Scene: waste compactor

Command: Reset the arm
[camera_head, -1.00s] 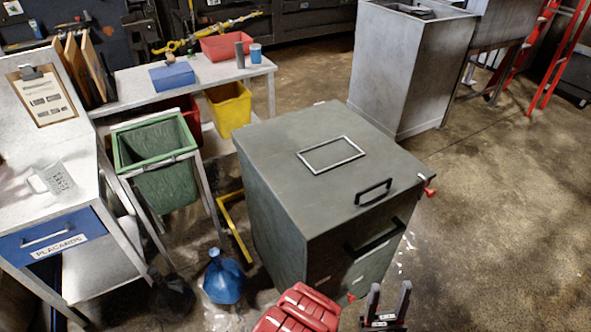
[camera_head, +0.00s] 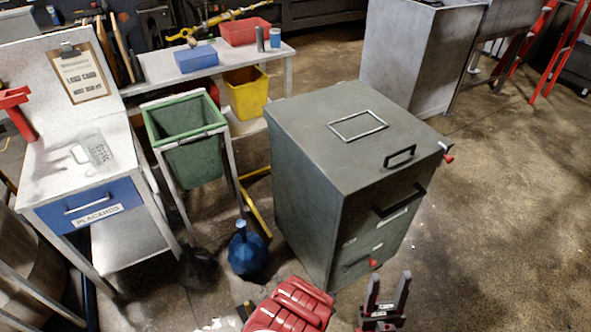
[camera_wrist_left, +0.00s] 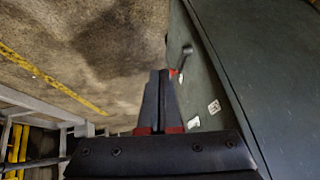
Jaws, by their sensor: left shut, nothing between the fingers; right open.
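My right gripper (camera_head: 390,276) is at the bottom of the head view, its two dark fingers apart and empty. It is in front of the grey-green compactor cabinet (camera_head: 305,190). Red parts of my own arm show left of it. My left gripper (camera_wrist_left: 158,72) shows in the left wrist view, its dark fingers shut together with nothing between them. The dark green side of a cabinet (camera_wrist_left: 265,60) is close to its right in that view. I cannot make out the left gripper in the head view.
The floor (camera_head: 490,210) at right is clear.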

